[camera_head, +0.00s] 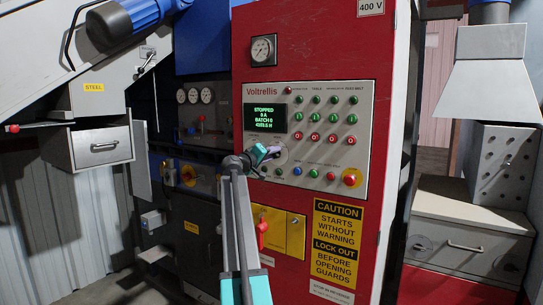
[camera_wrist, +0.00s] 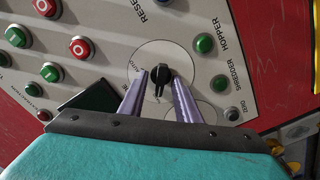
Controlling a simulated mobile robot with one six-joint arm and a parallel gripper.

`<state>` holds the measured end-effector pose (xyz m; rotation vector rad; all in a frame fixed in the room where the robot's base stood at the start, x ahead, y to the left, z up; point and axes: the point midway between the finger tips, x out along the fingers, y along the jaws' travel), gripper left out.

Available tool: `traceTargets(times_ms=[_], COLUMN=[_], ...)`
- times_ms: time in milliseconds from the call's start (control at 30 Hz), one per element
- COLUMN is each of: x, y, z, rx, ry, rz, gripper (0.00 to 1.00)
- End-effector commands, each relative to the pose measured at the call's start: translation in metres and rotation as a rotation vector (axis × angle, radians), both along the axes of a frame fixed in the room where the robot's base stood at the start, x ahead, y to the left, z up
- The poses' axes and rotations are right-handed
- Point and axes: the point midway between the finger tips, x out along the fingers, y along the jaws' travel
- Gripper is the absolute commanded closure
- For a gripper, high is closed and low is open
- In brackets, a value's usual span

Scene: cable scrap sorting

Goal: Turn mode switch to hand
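The mode switch (camera_wrist: 160,74) is a black rotary knob on a round pale plate (camera_wrist: 150,52) in the wrist view. Small lettering around the plate is mostly too small to read; one word looks like AUTO. My gripper (camera_wrist: 161,80) has its two purple fingers apart, one on each side of the knob. I cannot tell whether either finger touches it. In the head view my gripper (camera_head: 272,153) is at the left part of the control panel (camera_head: 335,100), below the display, and mostly hides the knob there.
A green-lit display (camera_head: 265,118) reads STOPPED. Several coloured push buttons surround the switch, with a green one (camera_wrist: 204,43) close by. A red emergency stop (camera_head: 351,178) is at the lower right. A red handle (camera_head: 262,228) sticks out below on a yellow plate.

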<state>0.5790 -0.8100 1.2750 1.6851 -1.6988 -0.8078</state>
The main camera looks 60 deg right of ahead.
Motion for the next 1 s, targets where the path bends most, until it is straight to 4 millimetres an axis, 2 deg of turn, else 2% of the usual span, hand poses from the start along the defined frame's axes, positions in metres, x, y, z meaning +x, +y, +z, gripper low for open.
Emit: traceTargets(times_ms=[300, 467, 667, 1000], x=[0.000, 0.001, -0.001, 0.000], y=[0.002, 0.010, 0.031, 0.083], z=[-0.001, -0.001, -0.002, -0.002], rx=[0.001, 0.001, 0.001, 0.000], ry=[-0.001, -0.001, -0.001, -0.002], rz=[0.001, 0.002, 0.001, 0.003], gripper=[0.70, 0.70, 0.70, 0.70])
